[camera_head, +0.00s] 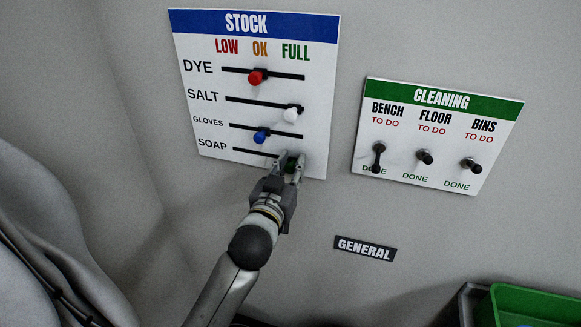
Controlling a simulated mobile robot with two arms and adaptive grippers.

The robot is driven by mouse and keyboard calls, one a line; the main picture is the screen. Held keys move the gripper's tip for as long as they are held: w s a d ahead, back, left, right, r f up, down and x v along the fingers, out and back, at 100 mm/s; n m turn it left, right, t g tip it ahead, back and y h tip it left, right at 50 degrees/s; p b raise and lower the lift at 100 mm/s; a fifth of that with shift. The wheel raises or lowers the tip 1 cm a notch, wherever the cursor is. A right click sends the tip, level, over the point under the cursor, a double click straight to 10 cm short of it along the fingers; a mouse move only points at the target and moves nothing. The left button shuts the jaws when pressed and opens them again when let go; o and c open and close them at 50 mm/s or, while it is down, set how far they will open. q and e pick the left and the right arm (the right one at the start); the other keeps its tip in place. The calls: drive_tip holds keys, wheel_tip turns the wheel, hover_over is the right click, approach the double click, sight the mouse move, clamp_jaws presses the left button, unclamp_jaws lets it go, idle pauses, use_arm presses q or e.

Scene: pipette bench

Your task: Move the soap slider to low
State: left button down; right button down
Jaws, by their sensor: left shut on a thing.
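The white STOCK board (215,135) hangs on the wall with a blue header and LOW, OK and FULL columns from left to right. Its bottom row is SOAP, with a dark horizontal slot (254,153). My left gripper (290,164) is at the right part of this slot, shut on the soap slider knob (291,167), which looks dark green and is mostly hidden by the fingers. The bare slot shows to the left of the gripper, toward the LOW side. My right gripper is not in view.
Above the soap row are a blue gloves knob (260,136), a white salt knob (291,114) and a red dye knob (256,77). A CLEANING board (400,155) with three dark switches hangs at right. A GENERAL label (365,248) and a green bin (530,298) are lower right.

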sight(237, 148)
use_arm(q)
drive_tip(key=shift+w+a, duration=0.15)
drive_tip(key=shift+a, duration=0.2)
drive_tip(key=w+a+p, duration=0.1)
drive_tip(key=a, duration=0.3)
drive_tip(key=w+a, duration=0.1)
drive_tip(key=a, duration=0.3)
drive_tip(key=w+a+p, duration=0.1)
drive_tip(key=w+a, duration=0.1)
drive_tip(key=a, duration=0.3)
drive_tip(key=shift+w+p, duration=0.1)
drive_tip(key=shift+p, duration=0.25)
drive_tip(key=c, duration=1.6)
unclamp_jaws()
drive_tip(key=o, duration=0.3)
drive_tip(key=shift+a, duration=0.15)
